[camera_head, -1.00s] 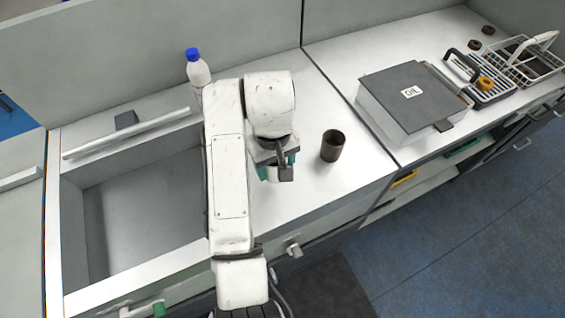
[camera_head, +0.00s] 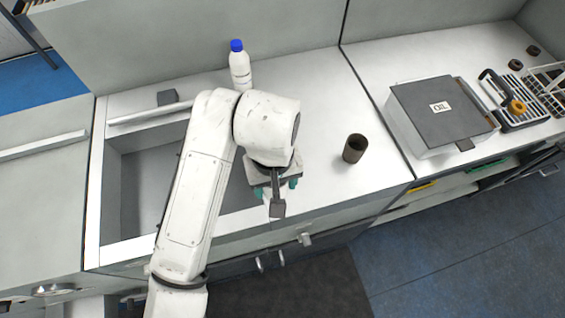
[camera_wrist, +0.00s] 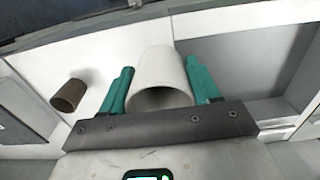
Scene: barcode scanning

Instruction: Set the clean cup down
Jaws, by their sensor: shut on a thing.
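The clean white cup (camera_wrist: 160,70) is between the teal fingers of my gripper (camera_wrist: 160,88) in the wrist view, and the fingers are shut on it. Its round open mouth faces the wrist camera. In the head view my gripper (camera_head: 277,188) is over the white counter near its front edge, just right of the sink; there the cup is mostly hidden by the arm. I cannot tell whether the cup touches the counter.
A dark brown cup (camera_head: 355,148) stands on the counter right of my gripper; it shows in the wrist view (camera_wrist: 68,95). A blue-capped bottle (camera_head: 240,68) stands behind. The sink (camera_head: 150,185) is left; an oil box (camera_head: 440,112) is right.

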